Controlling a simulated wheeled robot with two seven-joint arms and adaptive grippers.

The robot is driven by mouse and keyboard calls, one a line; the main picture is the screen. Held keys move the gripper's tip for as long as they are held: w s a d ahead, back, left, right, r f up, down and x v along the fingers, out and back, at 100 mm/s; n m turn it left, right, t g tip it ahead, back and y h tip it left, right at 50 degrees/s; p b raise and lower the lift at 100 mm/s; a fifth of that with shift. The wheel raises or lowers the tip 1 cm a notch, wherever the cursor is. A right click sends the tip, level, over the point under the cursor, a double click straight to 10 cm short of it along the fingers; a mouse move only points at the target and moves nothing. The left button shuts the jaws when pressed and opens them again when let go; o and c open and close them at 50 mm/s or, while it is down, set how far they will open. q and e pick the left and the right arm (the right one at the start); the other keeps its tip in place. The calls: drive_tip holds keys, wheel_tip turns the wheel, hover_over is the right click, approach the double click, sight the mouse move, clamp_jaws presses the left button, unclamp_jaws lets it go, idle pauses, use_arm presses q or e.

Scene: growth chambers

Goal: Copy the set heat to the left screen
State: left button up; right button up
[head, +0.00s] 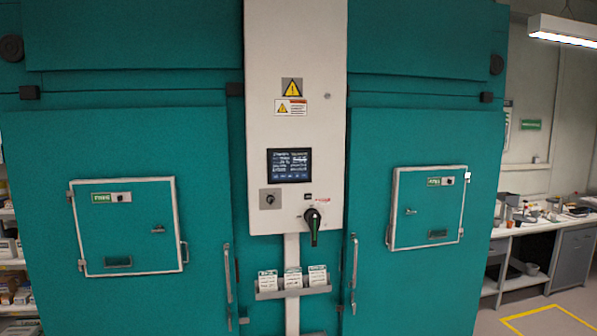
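A dark screen (289,165) with small pale text sits on the white central control panel (295,60). Its text is too small to read. Below it are a small grey switch plate (270,199) and a black rotary handle (313,226), which points down. The left chamber door (130,140) carries a hatch (130,245) with a small green label and display (111,197). The right chamber door (425,130) carries a similar hatch (426,225) with a green label (440,181). Both chamber doors look shut. Neither of my grippers is in view.
A rack of white cards (291,281) hangs below the panel. Vertical door handles (227,287) flank it. A workbench (540,224) with lab items stands at the right, with yellow floor tape (525,314) in front. Shelves (12,265) show at the left edge.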

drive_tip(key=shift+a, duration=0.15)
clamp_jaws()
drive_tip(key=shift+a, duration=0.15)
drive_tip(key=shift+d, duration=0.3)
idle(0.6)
